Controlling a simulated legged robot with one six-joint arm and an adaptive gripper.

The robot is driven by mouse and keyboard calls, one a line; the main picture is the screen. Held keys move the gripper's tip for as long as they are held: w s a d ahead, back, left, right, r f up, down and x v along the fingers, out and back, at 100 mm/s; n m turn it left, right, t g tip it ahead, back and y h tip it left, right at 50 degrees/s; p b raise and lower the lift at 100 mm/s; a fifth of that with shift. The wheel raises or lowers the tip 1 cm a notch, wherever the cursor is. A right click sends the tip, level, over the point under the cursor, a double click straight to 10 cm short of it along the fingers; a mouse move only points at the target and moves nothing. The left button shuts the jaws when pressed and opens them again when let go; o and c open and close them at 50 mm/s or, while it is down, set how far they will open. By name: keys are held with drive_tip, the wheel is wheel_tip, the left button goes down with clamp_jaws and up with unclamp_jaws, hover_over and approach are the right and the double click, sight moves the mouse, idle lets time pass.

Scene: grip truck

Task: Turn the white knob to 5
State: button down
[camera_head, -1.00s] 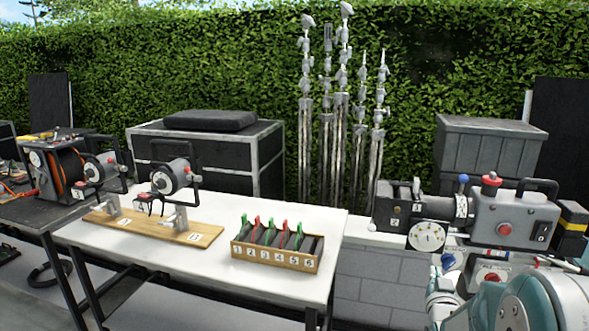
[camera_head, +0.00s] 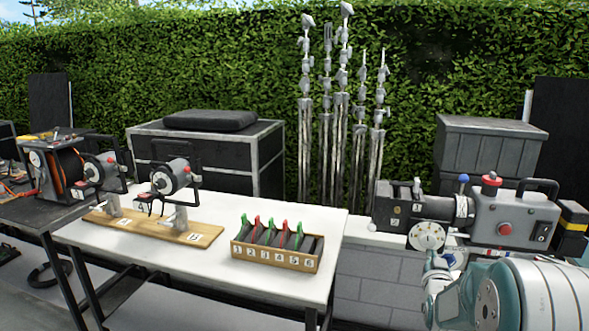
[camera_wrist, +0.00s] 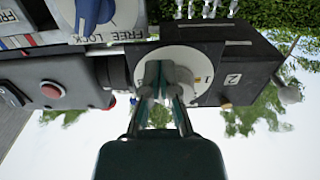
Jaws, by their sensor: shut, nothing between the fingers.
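The white knob (camera_head: 427,235) is a round dial with small marks, on the front of a black and grey camera-like device on the right. In the wrist view, which is upside down, the white knob (camera_wrist: 205,59) shows behind my fingers. My gripper (camera_wrist: 166,68) is shut and empty, with its fingertips in front of the dial face. I cannot tell if they touch it. The fingers hide the dial's middle and part of its marks. Which number the knob is set to cannot be read. In the head view my arm reaches up from the bottom right.
A blue knob marked FREE and LOCK (camera_wrist: 88,15) and a red button (camera_wrist: 52,91) are close by in the wrist view. A white table (camera_head: 335,225) with a numbered wooden box (camera_head: 275,258) stands to the left. A grey case (camera_head: 488,150) stands behind.

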drive_tip(key=shift+w+a+r, duration=0.1)
drive_tip(key=shift+a+r, duration=0.1)
drive_tip(key=shift+r, duration=0.2)
idle(0.7)
drive_tip(key=shift+w+a+f, duration=0.1)
drive_tip(key=shift+w+a, duration=0.05)
drive_tip(key=shift+a, duration=0.45)
drive_tip(key=shift+w+a, duration=0.1)
drive_tip(key=shift+a, duration=0.25)
drive_tip(key=shift+f, duration=0.15)
drive_tip(key=shift+a+f, duration=0.15)
drive_tip(key=shift+f, duration=0.1)
drive_tip(key=v, duration=0.6)
